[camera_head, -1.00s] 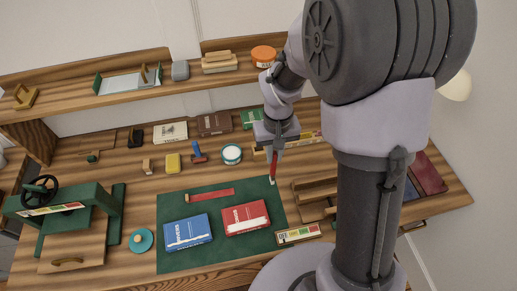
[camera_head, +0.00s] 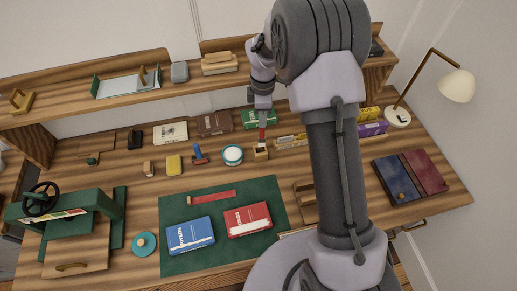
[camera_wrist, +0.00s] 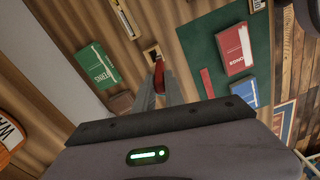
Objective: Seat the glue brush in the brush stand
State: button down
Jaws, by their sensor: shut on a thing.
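The glue brush (camera_head: 262,134) has a red handle and hangs roughly upright below my gripper (camera_head: 263,116). In the wrist view my gripper (camera_wrist: 159,92) is shut on the brush (camera_wrist: 159,74). The brush stand (camera_head: 260,154) is a small light wooden block behind the green mat. The brush's lower end overlaps the stand in the head view. In the wrist view the stand (camera_wrist: 152,50) shows a dark opening right by the brush's far end. I cannot tell whether the tip is inside the opening or just above it.
A white round tub (camera_head: 232,155) stands close left of the stand. A green book (camera_head: 259,119) lies behind it, and a long light wooden piece (camera_head: 290,141) lies to its right. The green mat (camera_head: 225,262) in front holds two books and a red strip.

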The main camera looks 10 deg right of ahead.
aim_at(261, 132)
jog(key=f, duration=0.3)
jog(key=w+f+n+b, duration=0.1)
jog(key=f, duration=0.3)
jog(key=f+n+b, duration=0.1)
jog(key=f, duration=0.2)
jog(key=shift+w+f, duration=0.25)
jog(key=shift+w, duration=0.25)
jog(key=c, duration=1.8)
grip_release()
jog(key=shift+f, duration=0.1)
jog(key=shift+c, duration=0.2)
jog(key=o, duration=0.4)
jog(key=shift+o, duration=0.2)
